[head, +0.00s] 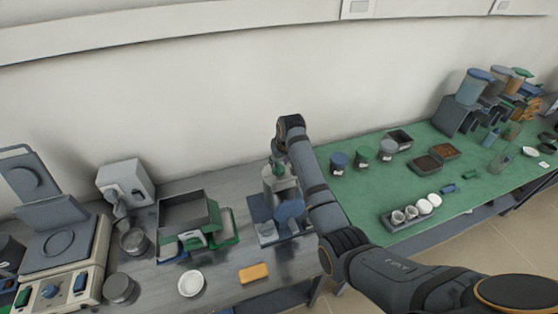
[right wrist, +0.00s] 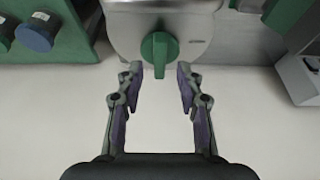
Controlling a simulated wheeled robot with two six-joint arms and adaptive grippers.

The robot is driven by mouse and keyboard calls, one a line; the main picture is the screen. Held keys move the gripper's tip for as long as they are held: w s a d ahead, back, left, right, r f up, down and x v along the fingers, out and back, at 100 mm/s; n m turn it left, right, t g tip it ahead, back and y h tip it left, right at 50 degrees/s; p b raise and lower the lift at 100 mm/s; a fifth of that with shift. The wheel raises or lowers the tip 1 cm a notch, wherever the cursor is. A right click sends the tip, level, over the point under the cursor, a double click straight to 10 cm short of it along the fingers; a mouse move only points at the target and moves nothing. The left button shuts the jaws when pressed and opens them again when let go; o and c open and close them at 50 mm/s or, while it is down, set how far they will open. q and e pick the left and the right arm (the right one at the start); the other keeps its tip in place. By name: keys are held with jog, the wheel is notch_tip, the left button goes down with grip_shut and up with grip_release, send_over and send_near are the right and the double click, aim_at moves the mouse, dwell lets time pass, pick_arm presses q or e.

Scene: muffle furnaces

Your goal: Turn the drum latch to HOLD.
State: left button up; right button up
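The drum latch is a green knob (right wrist: 160,48) with a grip bar, on the front of a light grey metal drum housing (right wrist: 200,22) at the top of the right wrist view. The bar looks about upright in that view. My right gripper (right wrist: 160,72) is open, with one fingertip on each side of the bar's lower end and gaps showing between. In the head view the drum unit (head: 278,184) stands on the grey bench, and my right gripper (head: 279,156) is over it, partly hidden by my arm. No HOLD mark is legible. My left gripper is not in view.
A grey open box (head: 183,208), a white dish (head: 191,283) and a yellow block (head: 253,272) are on the bench. A green mat (head: 340,200) with jars and trays lies right.

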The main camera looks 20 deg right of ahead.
aim_at(279, 168)
jog(key=shift+x, duration=1.25)
jog(key=shift+c, duration=0.3)
grip_shut()
